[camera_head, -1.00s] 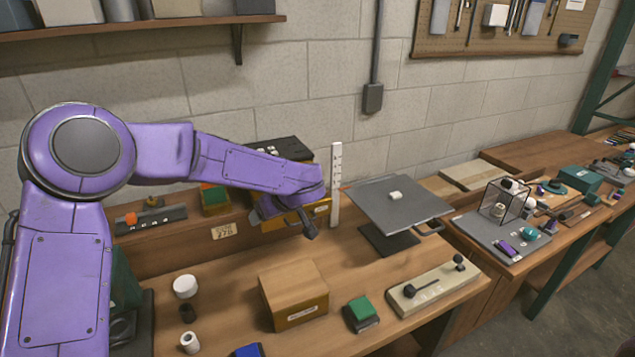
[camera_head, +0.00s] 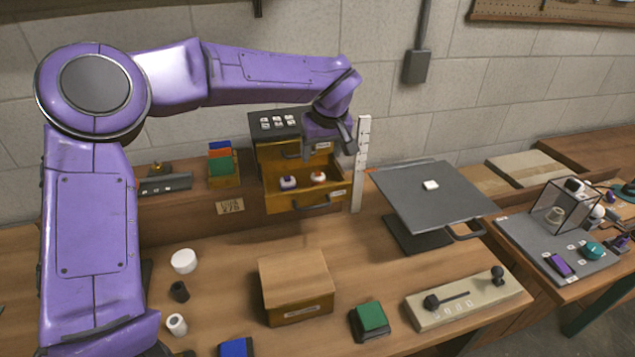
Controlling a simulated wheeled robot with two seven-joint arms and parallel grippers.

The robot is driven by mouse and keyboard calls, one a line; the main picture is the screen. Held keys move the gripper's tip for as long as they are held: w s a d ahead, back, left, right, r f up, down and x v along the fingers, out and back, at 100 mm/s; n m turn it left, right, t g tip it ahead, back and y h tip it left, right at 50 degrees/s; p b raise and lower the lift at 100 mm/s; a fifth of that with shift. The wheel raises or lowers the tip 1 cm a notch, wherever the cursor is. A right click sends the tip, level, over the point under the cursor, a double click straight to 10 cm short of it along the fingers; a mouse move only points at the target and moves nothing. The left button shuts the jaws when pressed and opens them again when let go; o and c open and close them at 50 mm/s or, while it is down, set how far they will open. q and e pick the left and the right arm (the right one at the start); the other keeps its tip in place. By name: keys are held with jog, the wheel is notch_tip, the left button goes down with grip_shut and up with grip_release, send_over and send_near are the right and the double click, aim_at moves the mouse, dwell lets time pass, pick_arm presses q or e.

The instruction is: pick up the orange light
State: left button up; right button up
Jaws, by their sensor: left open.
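A small light with an orange top and a white base (camera_head: 318,177) sits on the right in an open wooden drawer (camera_head: 308,204) of a small cabinet. A similar light with a bluish-purple top (camera_head: 288,182) sits to its left in the same drawer. My left gripper (camera_head: 326,148) is open and empty, pointing down above and behind the drawer, in front of the cabinet and apart from both lights. It hides part of the cabinet front. My right gripper is not in view.
A white upright ruler (camera_head: 361,165) stands just right of the drawer. A dark raised platform (camera_head: 430,195) is farther right. A wooden box (camera_head: 295,285), a green block (camera_head: 372,317) and a lever panel (camera_head: 467,299) stand on the bench in front.

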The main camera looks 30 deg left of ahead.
aim_at(318, 173)
pick_arm(q)
jog(key=x, duration=0.3)
jog(key=p+x, duration=0.1)
jog(key=x, duration=0.5)
jog(key=shift+w+f, duration=0.1)
jog(key=shift+w, duration=0.2)
jog(key=shift+s, duration=0.1)
jog(key=c, duration=1.1)
